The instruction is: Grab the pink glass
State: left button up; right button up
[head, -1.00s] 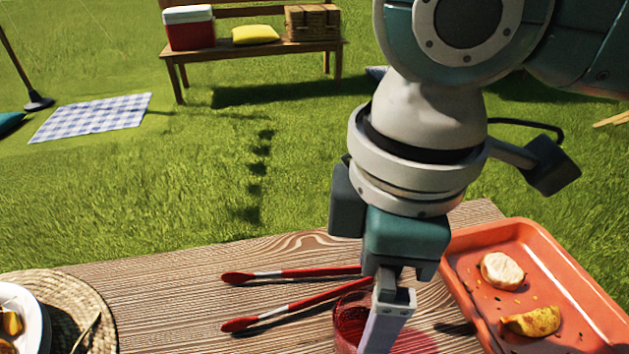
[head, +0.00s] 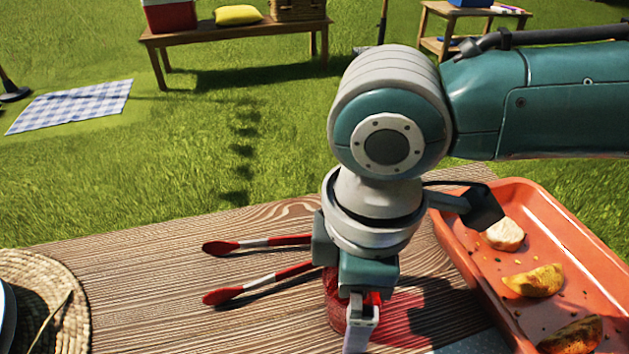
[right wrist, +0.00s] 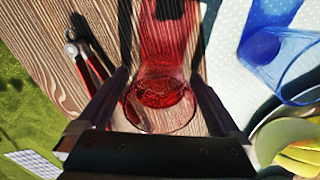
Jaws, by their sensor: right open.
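The pink glass (head: 335,312) is a translucent red-pink tumbler standing on the wooden table, partly hidden behind my right gripper (head: 360,318) in the head view. In the right wrist view, the glass (right wrist: 160,88) lies between the two spread fingers of my right gripper (right wrist: 160,90). A gap shows on each side of the glass, so the gripper is open and not holding it. My left gripper is in neither view.
Red-and-white tongs (head: 262,243) lie left of the glass. An orange tray (head: 552,262) with food pieces stands to the right. A woven mat (head: 68,290) is at the left. A blue glass (right wrist: 285,65) and a yellow item (right wrist: 290,140) show in the right wrist view.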

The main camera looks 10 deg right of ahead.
jog(key=c, duration=1.5)
